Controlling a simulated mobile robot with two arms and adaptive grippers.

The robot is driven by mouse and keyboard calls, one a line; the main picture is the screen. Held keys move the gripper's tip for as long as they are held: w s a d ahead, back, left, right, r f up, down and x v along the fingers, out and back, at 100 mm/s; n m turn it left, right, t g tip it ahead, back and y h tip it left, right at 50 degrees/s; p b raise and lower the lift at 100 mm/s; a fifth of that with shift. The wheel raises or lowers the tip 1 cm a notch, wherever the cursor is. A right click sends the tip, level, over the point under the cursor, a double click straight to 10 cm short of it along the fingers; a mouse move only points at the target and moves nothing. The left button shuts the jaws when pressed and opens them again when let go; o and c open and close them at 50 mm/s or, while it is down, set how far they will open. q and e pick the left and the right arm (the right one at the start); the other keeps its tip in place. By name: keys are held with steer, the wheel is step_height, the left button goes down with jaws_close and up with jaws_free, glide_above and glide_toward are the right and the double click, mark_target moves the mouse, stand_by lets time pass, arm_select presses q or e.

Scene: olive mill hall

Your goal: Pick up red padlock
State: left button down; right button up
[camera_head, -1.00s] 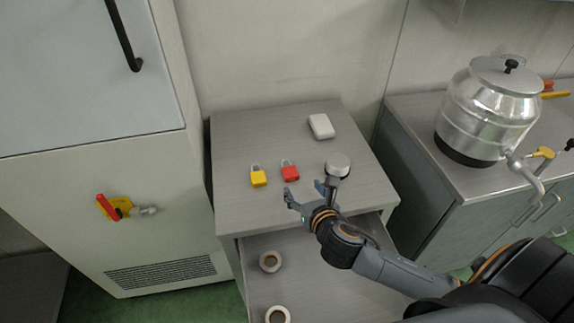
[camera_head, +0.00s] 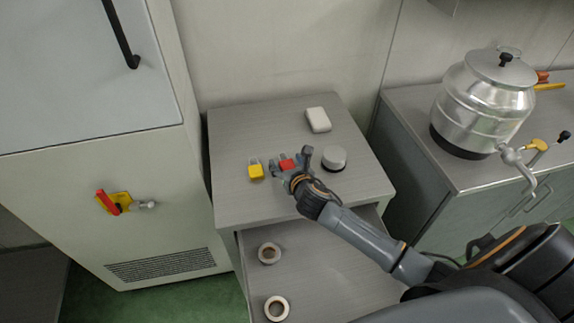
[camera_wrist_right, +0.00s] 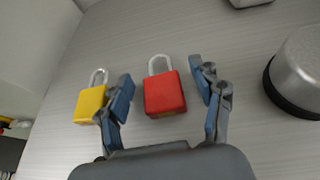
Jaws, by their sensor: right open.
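The red padlock (camera_head: 287,164) lies on the grey cabinet top, with its silver shackle pointing away from me in the right wrist view (camera_wrist_right: 164,93). My right gripper (camera_head: 289,163) is open, with one finger on each side of the red padlock. In the right wrist view the fingers of this gripper (camera_wrist_right: 163,92) look apart from the padlock's sides, the left finger lying between it and the yellow padlock (camera_wrist_right: 91,104). In the head view the gripper partly hides the red padlock. My left gripper is not in view.
The yellow padlock (camera_head: 256,171) lies close left of the red one. A round silver-and-black object (camera_head: 333,157) stands close right of my gripper. A white box (camera_head: 318,119) lies further back. An open drawer (camera_head: 325,270) below holds two tape rolls (camera_head: 269,253).

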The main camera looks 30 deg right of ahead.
steer(key=shift+r, duration=0.1)
steer(key=c, duration=1.3)
